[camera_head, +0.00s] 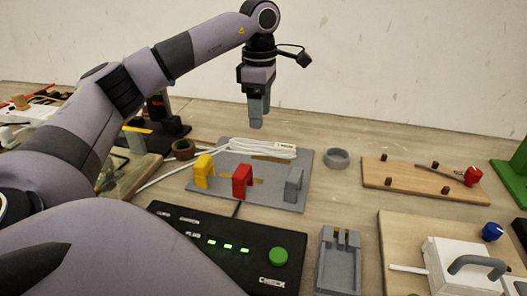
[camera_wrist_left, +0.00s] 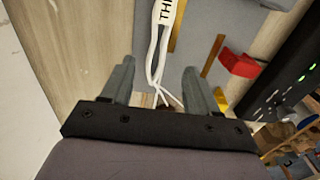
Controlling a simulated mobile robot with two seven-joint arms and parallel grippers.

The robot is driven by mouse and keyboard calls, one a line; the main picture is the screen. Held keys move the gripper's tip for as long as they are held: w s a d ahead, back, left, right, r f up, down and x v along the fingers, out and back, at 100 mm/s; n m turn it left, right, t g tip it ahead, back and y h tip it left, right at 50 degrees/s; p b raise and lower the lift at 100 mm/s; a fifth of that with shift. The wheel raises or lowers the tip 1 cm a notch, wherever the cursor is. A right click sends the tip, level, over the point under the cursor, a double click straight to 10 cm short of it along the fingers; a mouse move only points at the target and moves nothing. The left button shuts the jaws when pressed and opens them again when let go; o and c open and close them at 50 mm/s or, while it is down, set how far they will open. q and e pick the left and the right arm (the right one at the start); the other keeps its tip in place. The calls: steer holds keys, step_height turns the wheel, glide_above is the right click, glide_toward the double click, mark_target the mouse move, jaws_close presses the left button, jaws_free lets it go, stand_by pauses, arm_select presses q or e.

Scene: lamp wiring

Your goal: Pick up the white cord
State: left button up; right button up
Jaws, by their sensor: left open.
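The white cord (camera_head: 250,149) lies in a flat bundle with a label on the back of a grey board (camera_head: 236,203). Its loose strands run off to the left. My left gripper (camera_head: 257,122) hangs above the bundle, pointing down, apart from it. In the left wrist view my left gripper (camera_wrist_left: 157,75) is open and empty, and the white cord (camera_wrist_left: 154,48) shows between its fingers, beyond the tips. My right gripper is not in view.
Yellow (camera_head: 203,172), red (camera_head: 242,181) and grey (camera_head: 293,184) blocks stand on the grey board before the bundle. A grey ring (camera_head: 337,158) lies to its right. A black panel (camera_head: 200,255) with a green button is in front. A wooden board (camera_head: 420,182) lies at right.

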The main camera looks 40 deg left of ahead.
mark_target(262, 144)
arm_select(q)
steer(key=shift+w+a+f+b, duration=0.1)
steer(key=shift+w+f+b, duration=0.05)
steer(key=shift+f, duration=0.25)
steer(key=shift+w+a+f+b, duration=0.1)
steer(key=shift+w+f+b, duration=0.05)
steer(key=shift+f, duration=0.6)
steer(key=f, duration=0.6)
steer(key=shift+s+d, duration=0.1)
steer(key=shift+d, duration=0.3)
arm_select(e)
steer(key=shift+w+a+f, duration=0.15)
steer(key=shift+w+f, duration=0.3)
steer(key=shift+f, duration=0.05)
arm_select(q)
steer(key=shift+c, duration=0.3)
jaws_close()
steer(key=shift+r, duration=0.1)
